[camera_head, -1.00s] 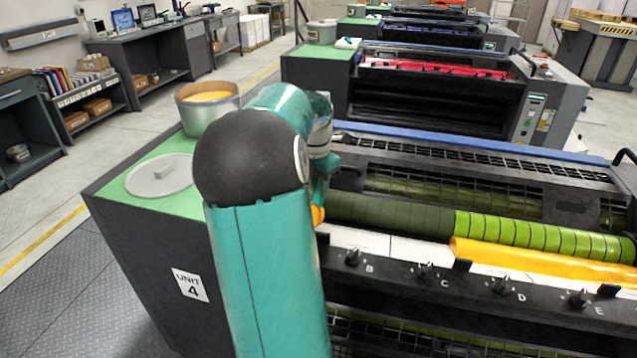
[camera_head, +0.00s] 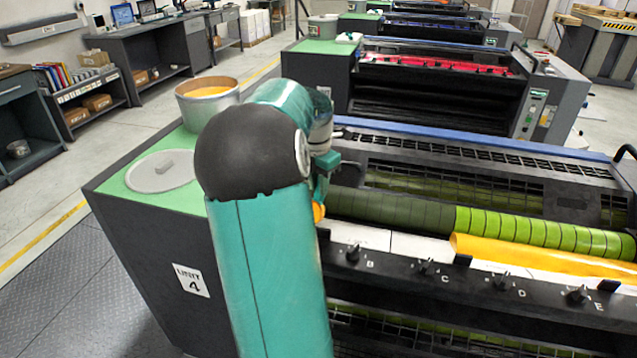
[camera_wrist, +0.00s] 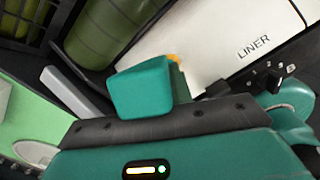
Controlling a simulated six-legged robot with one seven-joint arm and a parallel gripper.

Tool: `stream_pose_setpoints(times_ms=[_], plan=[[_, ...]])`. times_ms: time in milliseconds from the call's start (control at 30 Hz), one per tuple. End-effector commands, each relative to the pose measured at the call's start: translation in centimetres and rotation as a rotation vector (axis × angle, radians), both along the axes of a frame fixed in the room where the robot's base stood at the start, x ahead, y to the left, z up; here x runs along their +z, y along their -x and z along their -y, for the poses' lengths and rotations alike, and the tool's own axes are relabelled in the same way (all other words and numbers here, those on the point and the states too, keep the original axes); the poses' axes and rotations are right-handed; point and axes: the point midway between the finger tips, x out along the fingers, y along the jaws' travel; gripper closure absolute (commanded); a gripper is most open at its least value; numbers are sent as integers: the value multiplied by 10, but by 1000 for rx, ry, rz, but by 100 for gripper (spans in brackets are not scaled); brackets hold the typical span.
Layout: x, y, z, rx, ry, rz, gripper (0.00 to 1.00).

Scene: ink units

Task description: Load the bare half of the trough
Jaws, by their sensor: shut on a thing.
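The trough (camera_head: 390,240) runs along the front of unit 4. Its left half shows bare white liner, also seen in the wrist view (camera_wrist: 205,45). Yellow-orange ink (camera_head: 540,256) lies in its right half. My gripper (camera_head: 320,196) is over the trough's left end, partly hidden by my arm. It is shut on a mostly hidden tool, whose grey bar (camera_wrist: 75,95) sticks out left in the wrist view. A bit of orange ink (camera_head: 318,212) shows just below the gripper. An open can of yellow-orange ink (camera_head: 207,100) stands on the green top.
The can's round lid (camera_head: 162,172) lies on the green top (camera_head: 115,195). Green rollers (camera_head: 395,210) lie behind the trough. A row of knobs (camera_head: 425,267) lettered B to E runs along the front rail. Other press units stand further back.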

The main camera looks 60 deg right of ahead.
Motion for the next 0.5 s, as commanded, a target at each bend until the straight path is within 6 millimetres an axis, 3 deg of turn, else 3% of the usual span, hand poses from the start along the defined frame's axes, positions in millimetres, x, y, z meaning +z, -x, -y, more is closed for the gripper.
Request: stream_pose_setpoints(times_ms=[367,500], plan=[[1,0,0,0,1,1,100],[12,0,1,0,3,2,100]])
